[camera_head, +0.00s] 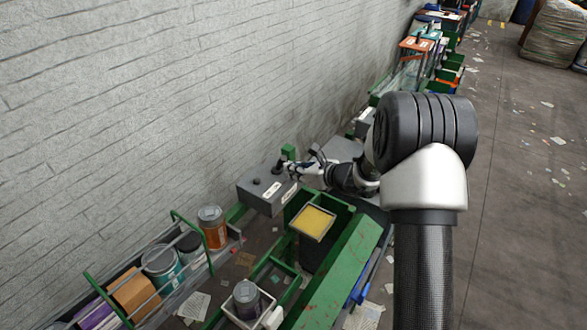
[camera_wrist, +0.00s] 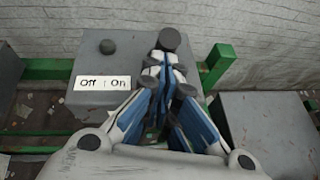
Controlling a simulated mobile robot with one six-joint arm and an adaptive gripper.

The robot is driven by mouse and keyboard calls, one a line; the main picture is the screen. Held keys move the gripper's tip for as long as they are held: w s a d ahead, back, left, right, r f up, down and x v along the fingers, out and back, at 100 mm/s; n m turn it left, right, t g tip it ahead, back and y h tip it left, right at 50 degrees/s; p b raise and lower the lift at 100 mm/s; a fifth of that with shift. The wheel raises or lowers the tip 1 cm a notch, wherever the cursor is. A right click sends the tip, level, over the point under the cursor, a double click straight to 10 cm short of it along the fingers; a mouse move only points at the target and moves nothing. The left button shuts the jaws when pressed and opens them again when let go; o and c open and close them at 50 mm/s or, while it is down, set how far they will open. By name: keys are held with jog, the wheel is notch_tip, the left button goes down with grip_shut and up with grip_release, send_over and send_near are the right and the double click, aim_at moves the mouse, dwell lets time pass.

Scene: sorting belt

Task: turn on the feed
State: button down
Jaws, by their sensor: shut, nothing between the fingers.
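A grey control box (camera_head: 262,196) stands by the wall, left of my gripper. In the wrist view the box (camera_wrist: 82,82) carries a white label (camera_wrist: 103,83) reading "Off : On". A small dark knob (camera_wrist: 108,46) sits on its top behind the label. A larger round dark knob (camera_wrist: 170,39) shows just beyond my fingertips, at the box's right side. My gripper (camera_wrist: 165,62) is shut and empty, with its fingers over the right part of the box, right of "On". It also shows in the head view (camera_head: 290,169). I cannot tell whether the fingertips touch the larger knob.
A green frame (camera_wrist: 218,62) runs behind the box along the brick wall. Another grey box (camera_wrist: 268,125) is at right. In the head view, a yellow-topped tray (camera_head: 313,222) and green chute (camera_head: 345,262) stand in front. Cans and cartons fill a rack (camera_head: 177,218) at left.

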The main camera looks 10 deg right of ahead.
aim_at(281, 158)
jog(key=shift+r, duration=0.2)
jog(key=r+g+p, duration=0.1)
jog(key=p, duration=0.2)
jog(key=w+a+r+h+p, duration=0.1)
jog(key=p, duration=0.3)
jog(key=shift+g+h, duration=0.3)
jog(key=shift+g, duration=0.1)
jog(key=p, duration=0.2)
jog(key=g+p, duration=0.1)
jog(key=p, duration=0.1)
jog(key=shift+w+a+r+h, duration=0.2)
jog(key=shift+a+r+h, duration=0.05)
jog(key=shift+r+h, duration=0.15)
jog(key=p, duration=0.3)
jog(key=shift+w+a+r+n+g+h, duration=0.1)
jog(key=shift+w+a+n+g+h, duration=0.2)
jog(key=shift+g+h, duration=0.1)
jog(key=shift+p, duration=0.45)
jog(key=shift+w+a+p, duration=0.3)
jog(key=shift+w+p, duration=0.05)
jog(key=shift+p, duration=0.1)
jog(key=shift+w+a+r, duration=0.1)
jog(key=shift+w+a, duration=0.5)
jog(key=shift+w+a+p, duration=0.1)
jog(key=shift+p, duration=0.2)
